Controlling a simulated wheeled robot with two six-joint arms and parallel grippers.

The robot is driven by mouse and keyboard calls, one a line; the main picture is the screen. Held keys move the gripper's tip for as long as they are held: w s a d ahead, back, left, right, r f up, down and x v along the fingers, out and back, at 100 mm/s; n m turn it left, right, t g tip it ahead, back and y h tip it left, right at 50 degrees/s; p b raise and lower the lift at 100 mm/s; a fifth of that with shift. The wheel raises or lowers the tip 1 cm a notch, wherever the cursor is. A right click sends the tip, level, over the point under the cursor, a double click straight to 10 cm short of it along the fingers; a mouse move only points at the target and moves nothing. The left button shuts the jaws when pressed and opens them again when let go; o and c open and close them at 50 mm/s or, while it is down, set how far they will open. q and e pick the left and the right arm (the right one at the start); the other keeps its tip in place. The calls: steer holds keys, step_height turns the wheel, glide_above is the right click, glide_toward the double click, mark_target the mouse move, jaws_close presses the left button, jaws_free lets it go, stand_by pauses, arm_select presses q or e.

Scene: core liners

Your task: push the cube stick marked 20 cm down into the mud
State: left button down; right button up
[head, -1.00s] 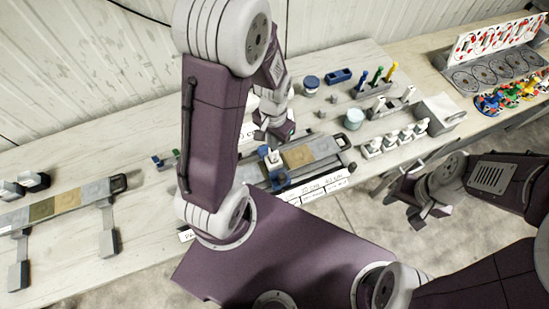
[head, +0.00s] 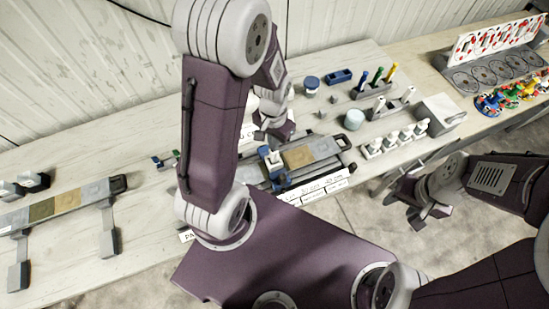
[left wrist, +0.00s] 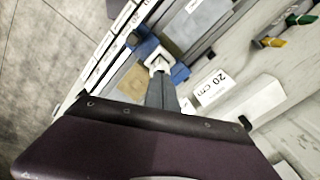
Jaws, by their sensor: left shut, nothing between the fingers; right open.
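A card reading "20 cm" (left wrist: 212,88) lies beside the tray in the left wrist view. A white square-topped piece (left wrist: 158,60), apparently the cube stick, stands between blue parts (left wrist: 148,46) over the mud tray. It also shows in the head view (head: 265,151). My left gripper (left wrist: 160,92) is shut and empty, its fingers close to the white piece; whether they touch it I cannot tell. In the head view my left gripper (head: 272,137) is partly hidden behind my arm. The mud tray (head: 343,142) has tan and grey sections. My right gripper (head: 418,212) is open and empty, off the table's front edge.
A second tray (head: 118,184) with sections lies at the left. Several white pieces (head: 395,138), a pale jar (head: 354,119), a blue block (head: 339,76) and coloured sticks (head: 377,75) stand at the right. A grey box (head: 440,112) is near the front edge.

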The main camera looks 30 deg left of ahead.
arm_select(q)
steer(key=shift+f, duration=0.15)
stand_by(0.5)
steer(key=shift+f+b, duration=0.4)
steer(key=shift+b, duration=0.05)
steer(key=shift+f+b, duration=0.6)
steer(key=shift+f, duration=0.3)
stand_by(0.5)
step_height(320, 180, up, 7)
steer(key=p, duration=0.7)
steer(key=shift+r, duration=0.15)
stand_by(0.4)
